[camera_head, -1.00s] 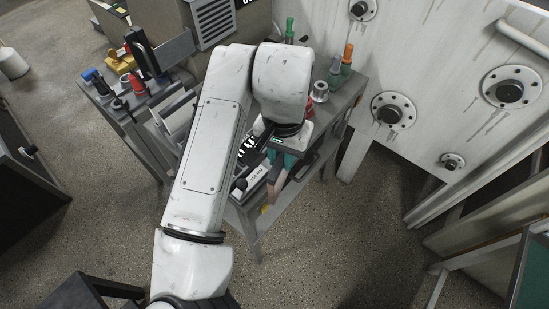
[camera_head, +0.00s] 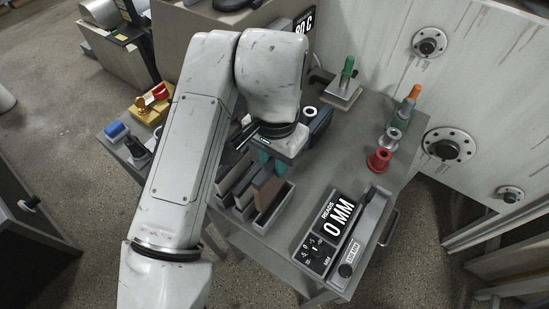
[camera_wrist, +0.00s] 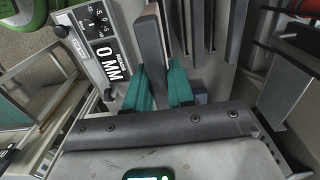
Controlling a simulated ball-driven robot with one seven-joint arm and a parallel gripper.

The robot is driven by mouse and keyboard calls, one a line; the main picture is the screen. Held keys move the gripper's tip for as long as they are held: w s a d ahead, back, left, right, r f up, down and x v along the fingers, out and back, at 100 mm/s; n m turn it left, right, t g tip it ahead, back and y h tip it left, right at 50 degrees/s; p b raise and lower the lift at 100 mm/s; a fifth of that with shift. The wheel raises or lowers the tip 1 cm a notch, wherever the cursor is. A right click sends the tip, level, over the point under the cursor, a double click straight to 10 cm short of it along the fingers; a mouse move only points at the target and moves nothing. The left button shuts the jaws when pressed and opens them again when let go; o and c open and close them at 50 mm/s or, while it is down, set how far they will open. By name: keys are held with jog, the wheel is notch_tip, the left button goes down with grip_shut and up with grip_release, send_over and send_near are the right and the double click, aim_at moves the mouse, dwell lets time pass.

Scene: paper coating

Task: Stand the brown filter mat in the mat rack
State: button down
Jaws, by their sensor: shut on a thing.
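The brown filter mat (camera_head: 266,188) is upright between the teal fingertips of my gripper (camera_head: 272,163), which is shut on it. The mat rack (camera_head: 236,192) is a set of grey upright slots on the bench. The mat's lower part is at the rack's right-hand slot; I cannot tell how deep it sits or whether it touches the bottom. In the wrist view my gripper (camera_wrist: 163,88) clasps the mat (camera_wrist: 153,42), with dark slot walls (camera_wrist: 196,25) to its right. My arm covers the rack's left part.
A thickness gauge (camera_head: 338,215) reading 0 MM lies right of the rack. A red spool (camera_head: 380,159), an orange-topped bottle (camera_head: 405,108) and a green-handled block (camera_head: 345,85) stand farther right and back. A dark blue block (camera_head: 317,121) is behind my gripper. Bare bench lies between rack and gauge.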

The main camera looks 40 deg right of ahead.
aim_at(274, 189)
jog(key=shift+w, duration=0.15)
dwell(0.3)
jog(key=shift+f+b, duration=2.2)
jog(key=shift+f, duration=0.7)
jog(key=shift+f+b, duration=2.15)
jog(key=shift+f, duration=0.65)
jog(key=c, duration=0.9)
grip_release()
notch_tip(274, 189, up, 11)
jog(key=shift+f+p, duration=0.1)
jog(key=shift+p, duration=0.4)
